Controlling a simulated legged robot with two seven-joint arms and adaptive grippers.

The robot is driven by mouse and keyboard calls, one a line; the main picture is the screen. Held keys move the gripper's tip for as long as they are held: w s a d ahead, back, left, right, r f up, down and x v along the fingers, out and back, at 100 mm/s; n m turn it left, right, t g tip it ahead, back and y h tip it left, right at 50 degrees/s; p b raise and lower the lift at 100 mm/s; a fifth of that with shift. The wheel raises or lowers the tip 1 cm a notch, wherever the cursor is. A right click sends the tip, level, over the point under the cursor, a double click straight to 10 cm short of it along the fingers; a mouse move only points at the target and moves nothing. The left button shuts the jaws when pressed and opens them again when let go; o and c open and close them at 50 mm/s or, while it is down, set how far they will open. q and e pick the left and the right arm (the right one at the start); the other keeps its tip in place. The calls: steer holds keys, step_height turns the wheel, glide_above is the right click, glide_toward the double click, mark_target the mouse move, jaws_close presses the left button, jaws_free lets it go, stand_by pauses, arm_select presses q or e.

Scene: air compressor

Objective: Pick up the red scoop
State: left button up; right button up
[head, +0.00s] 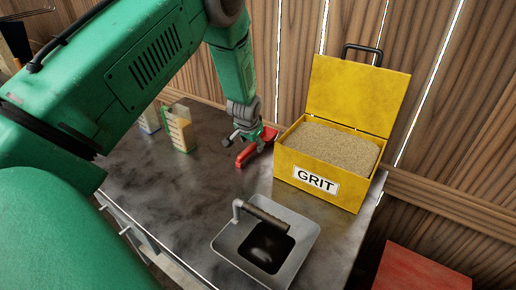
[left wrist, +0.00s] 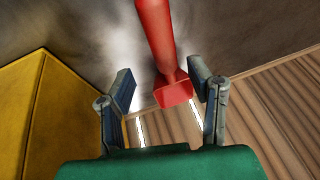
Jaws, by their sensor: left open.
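The red scoop (head: 245,156) is on the dark worktop, just left of the yellow grit box. My left gripper (head: 247,137) is over it and hides part of it. In the left wrist view the red scoop (left wrist: 156,35) runs down from the top edge to a wider, block-like end. This end shows between the two spread fingers of my left gripper (left wrist: 163,90). The gripper is open, with a visible gap between each finger and the red part. I cannot tell whether the scoop is level with the fingertips or beyond them. My right gripper is not in view.
The open yellow box (head: 318,183) marked GRIT, full of grit, stands close right of the gripper. A grey metal pan with a handle (head: 225,241) is at the front. A wooden wall (head: 440,110) is behind. The worktop's middle is clear.

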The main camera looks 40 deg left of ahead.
mark_target(250, 146)
arm_select(q)
steer(key=x, duration=0.2)
steer(key=a+x, duration=0.1)
steer(key=x, duration=0.2)
steer(key=shift+w+a+f, duration=0.1)
steer(key=shift+a+f, duration=0.05)
steer(key=shift+a, duration=0.05)
steer(key=shift+a+f, duration=0.1)
steer(key=shift+f, duration=0.05)
steer(key=shift+d, duration=0.3)
steer(key=shift+d+r, duration=0.3)
steer(key=shift+d, duration=0.15)
jaws_close()
steer(key=shift+a, duration=0.45)
steer(key=shift+r, duration=0.3)
steer(key=r, duration=0.6)
steer(key=shift+d+r, duration=0.3)
steer(key=shift+d, duration=0.05)
steer(key=s, duration=0.6)
steer(key=s+d+b, duration=0.1)
steer(key=s, duration=1.1)
steer(key=shift+d+f, duration=0.15)
steer(key=shift+d, duration=0.25)
steer(key=shift+s, duration=0.9)
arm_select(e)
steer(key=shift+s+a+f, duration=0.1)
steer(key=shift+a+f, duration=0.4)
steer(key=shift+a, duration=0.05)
